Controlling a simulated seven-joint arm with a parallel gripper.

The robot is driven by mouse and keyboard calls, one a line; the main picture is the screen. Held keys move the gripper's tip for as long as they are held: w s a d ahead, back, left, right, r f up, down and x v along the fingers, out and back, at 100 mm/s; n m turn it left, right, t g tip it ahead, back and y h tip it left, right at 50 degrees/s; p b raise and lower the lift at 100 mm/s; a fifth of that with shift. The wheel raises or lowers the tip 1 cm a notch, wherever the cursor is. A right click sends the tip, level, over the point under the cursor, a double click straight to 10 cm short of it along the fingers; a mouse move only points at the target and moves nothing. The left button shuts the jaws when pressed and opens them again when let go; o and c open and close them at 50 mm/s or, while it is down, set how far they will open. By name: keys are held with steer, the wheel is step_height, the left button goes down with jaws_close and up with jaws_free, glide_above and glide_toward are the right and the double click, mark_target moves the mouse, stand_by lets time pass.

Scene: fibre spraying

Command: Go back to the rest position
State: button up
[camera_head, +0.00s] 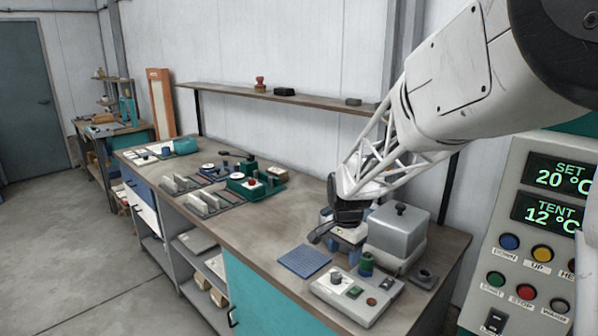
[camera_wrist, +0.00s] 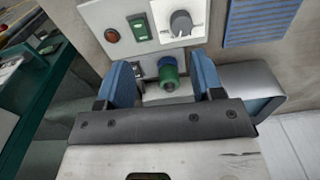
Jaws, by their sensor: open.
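My gripper (camera_wrist: 164,82) is open in the wrist view, with a blue-padded finger on each side and a gap between them. A small green and blue cylinder (camera_wrist: 168,75) shows in that gap; the fingers are apart from it. In the head view the same cylinder (camera_head: 366,264) stands upright by the grey control box at the right end of the bench. My gripper (camera_head: 328,236) hangs over the bench there, behind and left of the cylinder, its fingers partly unclear. My white lattice arm reaches in from the upper right.
The control box (camera_head: 352,299) has a knob and buttons. A grey lidded box (camera_head: 396,233) stands close right of my gripper. A blue ribbed mat (camera_head: 304,261) lies to the left. A wall shelf (camera_head: 230,91) runs behind, and a temperature panel (camera_head: 530,240) stands at right. Bare bench lies left of the mat.

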steer(key=s+d+r+n, duration=0.2)
steer(key=s+r+n, duration=0.1)
steer(key=s, duration=0.8)
steer(key=s+d+r+n+t, duration=0.1)
steer(key=s+r+n, duration=0.2)
steer(key=s, duration=0.8)
steer(key=s+d+r+n+t, duration=0.1)
steer(key=s+d+r+n, duration=0.1)
steer(key=s, duration=1)
steer(key=shift+d+r+n, duration=0.3)
steer(key=shift+r+n, duration=0.25)
steer(key=shift+n, duration=0.05)
